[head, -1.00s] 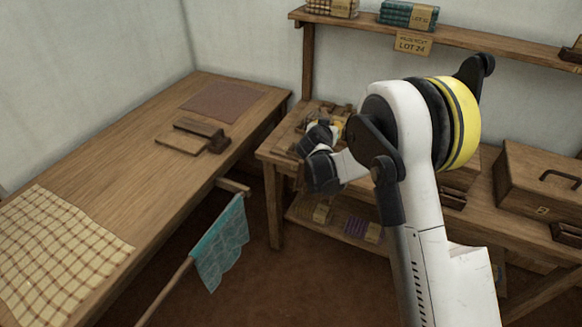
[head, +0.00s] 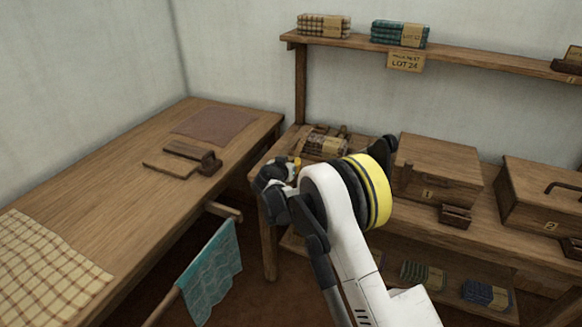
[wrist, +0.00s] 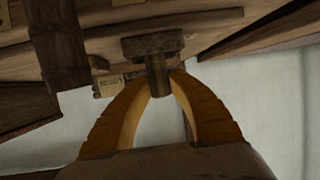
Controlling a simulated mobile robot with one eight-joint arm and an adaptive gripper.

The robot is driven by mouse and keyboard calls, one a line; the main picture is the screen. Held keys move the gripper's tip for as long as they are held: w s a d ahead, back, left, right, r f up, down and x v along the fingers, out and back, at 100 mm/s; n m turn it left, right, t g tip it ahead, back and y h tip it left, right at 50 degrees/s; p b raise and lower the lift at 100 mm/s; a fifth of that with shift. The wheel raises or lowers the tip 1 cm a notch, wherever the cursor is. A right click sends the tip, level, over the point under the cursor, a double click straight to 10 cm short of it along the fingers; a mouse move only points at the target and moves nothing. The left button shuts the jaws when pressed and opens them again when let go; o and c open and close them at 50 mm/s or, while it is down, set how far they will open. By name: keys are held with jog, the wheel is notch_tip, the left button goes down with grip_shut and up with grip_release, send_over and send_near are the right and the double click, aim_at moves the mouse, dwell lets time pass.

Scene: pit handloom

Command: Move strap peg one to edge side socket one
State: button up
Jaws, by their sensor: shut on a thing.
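In the wrist view, my gripper (wrist: 164,80) has its two orange-brown fingers closed on a short dark peg (wrist: 157,68). A wider dark block (wrist: 151,47) sits at the far end of the peg, close to a wooden surface. I cannot tell whether that block is the peg's head or a separate holder. In the head view, my gripper (head: 294,163) is at the left end of the back bench, largely hidden by my wrist, and the peg cannot be made out. No edge side socket can be picked out for certain.
A wooden rack (head: 326,141) stands on the back bench beyond my gripper. Wooden box 1 (head: 440,170) and box 2 (head: 543,198) stand to the right. The left table (head: 125,215) holds checked cloth (head: 45,268). A teal cloth (head: 212,270) hangs between table and bench.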

jog(key=shift+f, duration=0.15)
jog(key=o, duration=0.9)
